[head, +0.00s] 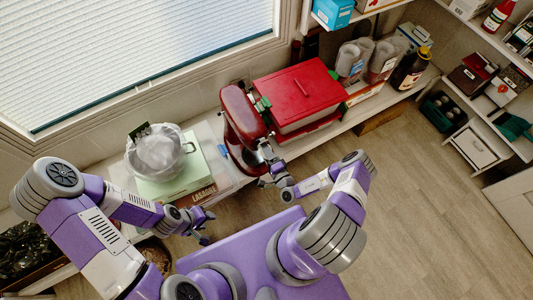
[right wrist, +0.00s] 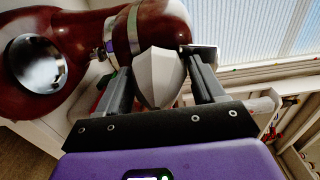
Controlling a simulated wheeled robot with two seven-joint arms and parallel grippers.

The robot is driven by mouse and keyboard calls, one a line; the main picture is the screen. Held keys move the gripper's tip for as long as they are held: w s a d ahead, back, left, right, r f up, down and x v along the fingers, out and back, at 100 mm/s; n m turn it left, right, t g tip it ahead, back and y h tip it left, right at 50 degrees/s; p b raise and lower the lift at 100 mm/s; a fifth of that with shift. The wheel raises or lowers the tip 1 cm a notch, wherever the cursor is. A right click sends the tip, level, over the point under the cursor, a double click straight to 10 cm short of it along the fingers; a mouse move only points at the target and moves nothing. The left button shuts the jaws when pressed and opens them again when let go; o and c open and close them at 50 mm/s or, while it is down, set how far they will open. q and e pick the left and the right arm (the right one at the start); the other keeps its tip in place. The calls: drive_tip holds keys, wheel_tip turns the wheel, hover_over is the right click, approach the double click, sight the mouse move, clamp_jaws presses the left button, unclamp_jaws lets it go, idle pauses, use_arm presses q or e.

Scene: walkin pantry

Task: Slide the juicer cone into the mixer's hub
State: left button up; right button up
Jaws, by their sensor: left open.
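The red stand mixer (head: 241,125) stands on the counter, and its glossy red head (right wrist: 75,50) fills the upper left of the right wrist view. A metal ring, apparently the hub (right wrist: 133,30), shows on the head just behind the cone. The pale, faceted juicer cone (right wrist: 159,76) sits between the fingers of my right gripper (right wrist: 165,72), which looks shut on it. I cannot tell whether the cone touches the hub. In the head view my right gripper (head: 274,178) is at the mixer's front. My left gripper (head: 204,227) is open and empty, in front of the counter.
A red-lidded box (head: 300,95) stands right of the mixer. Jars and a dark bottle (head: 410,70) stand farther right. The floor (head: 420,200) at right is clear.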

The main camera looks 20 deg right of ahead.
drive_tip(key=o, duration=0.4)
drive_tip(key=shift+w+r, duration=0.1)
drive_tip(key=shift+c, duration=0.2)
